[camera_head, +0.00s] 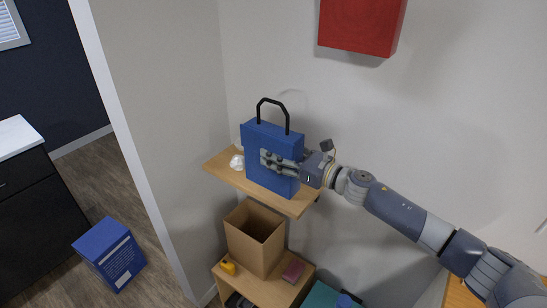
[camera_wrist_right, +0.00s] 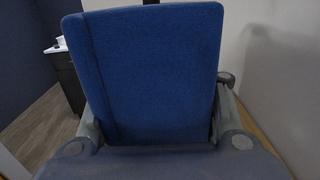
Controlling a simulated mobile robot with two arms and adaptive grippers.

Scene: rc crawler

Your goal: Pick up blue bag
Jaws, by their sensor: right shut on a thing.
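The blue bag (camera_head: 262,139) is a boxy bag with a black handle on top, upright at the wooden wall shelf (camera_head: 226,173). My right gripper (camera_head: 279,163) reaches in from the right and is shut on the bag, with its fingers across the bag's front and side. In the right wrist view the bag (camera_wrist_right: 150,75) fills the middle, with the gripper's fingers (camera_wrist_right: 158,120) on both sides of it. I cannot tell whether the bag's bottom touches the shelf. My left gripper is not in view.
A small white object (camera_head: 237,162) sits left of the bag on the shelf. Below stand an open cardboard box (camera_head: 254,240), a yellow item (camera_head: 228,267) and a pink item (camera_head: 293,271). A red box (camera_head: 361,24) is on the wall above. A blue box (camera_head: 110,255) stands on the floor.

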